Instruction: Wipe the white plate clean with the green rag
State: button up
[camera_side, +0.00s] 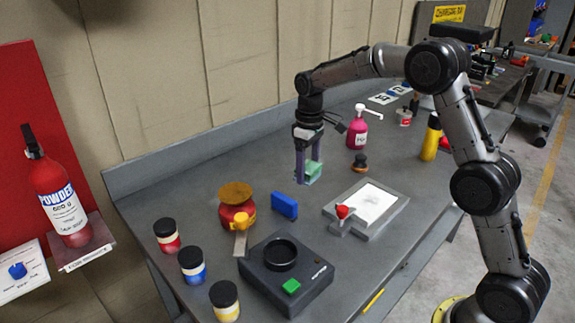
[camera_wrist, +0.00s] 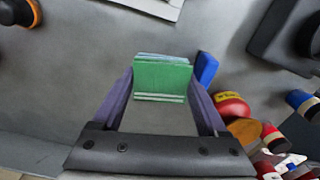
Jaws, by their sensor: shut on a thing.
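My gripper (camera_side: 308,178) is shut on the green rag (camera_side: 314,171), which looks like a small folded pad. It hangs above the grey bench, apart from it. In the wrist view the rag (camera_wrist: 162,78) sits between the two purple fingers. The white plate (camera_side: 374,200) lies in a grey frame on the bench, to the right of and nearer the side camera than my gripper. A red-knobbed part stands at its left corner. The wrist view shows only an edge of the frame (camera_wrist: 150,7) at the top. I cannot make out any marks on the plate.
A black box (camera_side: 287,274) is in front. A dark knobbed stamp (camera_side: 358,163) and a pink pump bottle (camera_side: 357,133) stand behind the plate.

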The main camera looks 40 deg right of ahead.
aim_at(376, 197)
jog(key=s+d+r+m, duration=0.1)
jog(key=s+d+m, duration=0.1)
jog(key=s+d, duration=1.15)
jog(key=shift+d+f, duration=0.2)
jog(key=shift+f, duration=1.7)
jog(key=shift+d+f, duration=0.15)
jog(key=shift+f, duration=1.7)
jog(key=shift+w+a, duration=0.1)
jog(key=shift+a, duration=0.2)
jog(key=shift+c, duration=0.6)
jog(key=shift+a+f, duration=0.1)
jog(key=shift+a, duration=3.2)
jog(key=shift+d, duration=3.35)
jog(key=shift+d+r, duration=0.2)
jog(key=shift+r, duration=0.4)
jog(key=shift+d+r, duration=0.15)
jog(key=shift+r, duration=3.35)
jog(key=shift+m, duration=0.3)
